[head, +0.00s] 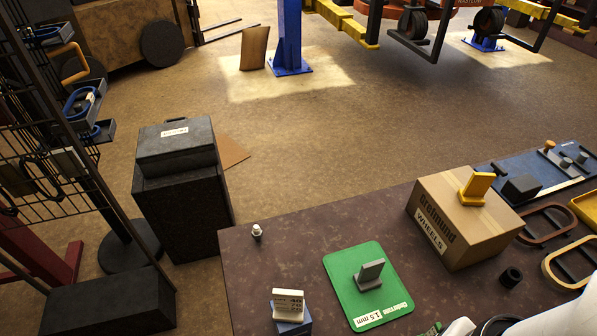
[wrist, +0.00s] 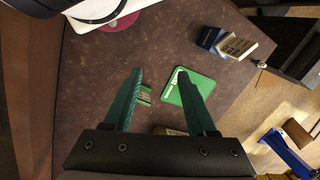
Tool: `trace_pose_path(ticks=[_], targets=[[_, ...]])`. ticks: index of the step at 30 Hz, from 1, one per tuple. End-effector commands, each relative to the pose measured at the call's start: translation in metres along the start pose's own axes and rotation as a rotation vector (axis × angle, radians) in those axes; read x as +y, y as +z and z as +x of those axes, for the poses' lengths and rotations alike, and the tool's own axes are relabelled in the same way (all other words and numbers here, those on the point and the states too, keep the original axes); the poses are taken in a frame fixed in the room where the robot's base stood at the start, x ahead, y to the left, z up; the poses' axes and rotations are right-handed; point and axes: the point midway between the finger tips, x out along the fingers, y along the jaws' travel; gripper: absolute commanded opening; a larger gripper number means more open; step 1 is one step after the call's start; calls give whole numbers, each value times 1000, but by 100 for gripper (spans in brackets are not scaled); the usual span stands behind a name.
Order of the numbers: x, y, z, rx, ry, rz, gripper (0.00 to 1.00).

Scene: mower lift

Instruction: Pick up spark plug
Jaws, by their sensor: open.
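The spark plug (head: 257,232), small with a white top and dark lower part, stands upright near the left end of the dark tabletop (head: 330,222) in the head view. In the wrist view a small pale thing at the table edge (wrist: 262,65) looks like it, too small to be sure. My gripper (wrist: 160,72) shows in the wrist view with two green fingers spread apart and nothing between them. It is above the tabletop, well away from the plug. My fingers are not seen in the head view.
A cardboard box (head: 465,222) stands farther right. A dark cabinet (head: 180,190) stands beyond the table edge. Tabletop around the plug is clear.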

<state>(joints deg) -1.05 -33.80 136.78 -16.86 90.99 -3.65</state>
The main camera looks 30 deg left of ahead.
Motion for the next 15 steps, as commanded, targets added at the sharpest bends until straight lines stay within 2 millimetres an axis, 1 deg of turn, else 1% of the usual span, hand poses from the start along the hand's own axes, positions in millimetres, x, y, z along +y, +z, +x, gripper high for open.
trace_pose_path(ticks=[1,5,6,8,9,11,12,14,15], targets=[[-14,-7,6,12,-24,-79,57],[-63,-28,15,90,-124,-277,57],[-81,-34,17,119,-159,-338,57],[-111,-41,21,166,-215,-429,57],[-133,-45,24,202,-255,-489,57],[-170,-48,28,265,-321,-577,57],[-196,-49,31,315,-365,-633,57],[-236,-48,35,400,-428,-709,57],[-263,-46,38,464,-464,-753,57]])
